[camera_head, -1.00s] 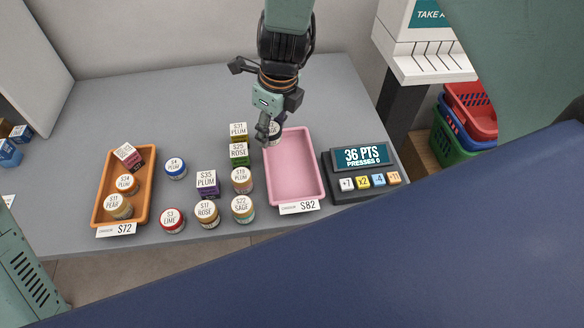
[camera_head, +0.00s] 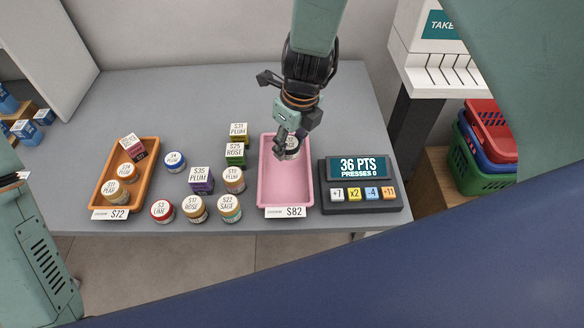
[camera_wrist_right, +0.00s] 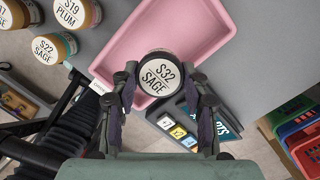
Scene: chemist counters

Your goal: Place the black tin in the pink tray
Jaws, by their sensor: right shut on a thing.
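The black tin (camera_wrist_right: 157,76), with a white lid marked S32 SAGE, is between the fingers of my right gripper (camera_wrist_right: 160,88) in the right wrist view. My right gripper (camera_head: 284,147) is shut on it. In the head view the tin (camera_head: 293,150) is partly hidden by the fingers and is over the far part of the pink tray (camera_head: 286,188). The pink tray looks empty otherwise and has an S82 card at its front. Whether the tin touches the tray floor I cannot tell. My left gripper is not in view.
An orange tray (camera_head: 104,203) holding several items is at the left. Loose jars and boxes, such as the purple box (camera_head: 201,181), stand between the trays. A button console (camera_head: 360,185) reading 36 PTS sits close right of the pink tray. The counter's back is clear.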

